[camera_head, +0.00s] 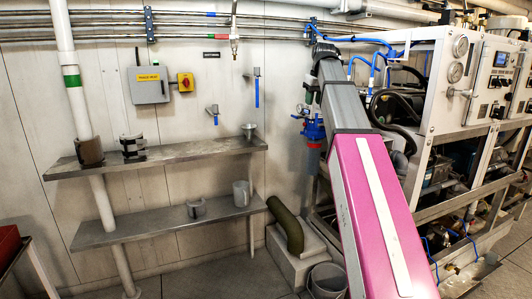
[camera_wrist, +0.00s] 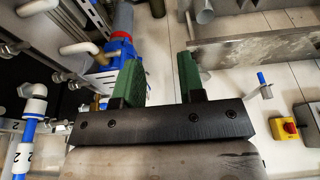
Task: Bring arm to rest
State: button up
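My gripper (camera_wrist: 158,78) shows in the wrist view, with two green fingers standing apart on a dark bar. In the head view my arm, with a magenta link and a grey link, rises from the lower right toward the wall pipes.
Two wall shelves (camera_head: 165,157) (camera_head: 150,224) and a switch box (camera_head: 148,85) are further left. Open floor is limited.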

jog(key=s+f+m+g, duration=0.1)
jog(key=s+f, duration=0.2)
jog(key=f, duration=1.4)
jog(key=s+f+m+g, duration=0.15)
jog(key=s+f, duration=0.25)
jog(key=f, duration=1.4)
jog(key=s+f+m, duration=0.1)
jog(key=s+f, duration=0.7)
jog(key=f, duration=0.3)
jog(key=s+f+m+h, duration=0.1)
jog(key=s+f, duration=0.8)
jog(key=f, duration=0.3)
jog(key=shift+f, duration=0.2)
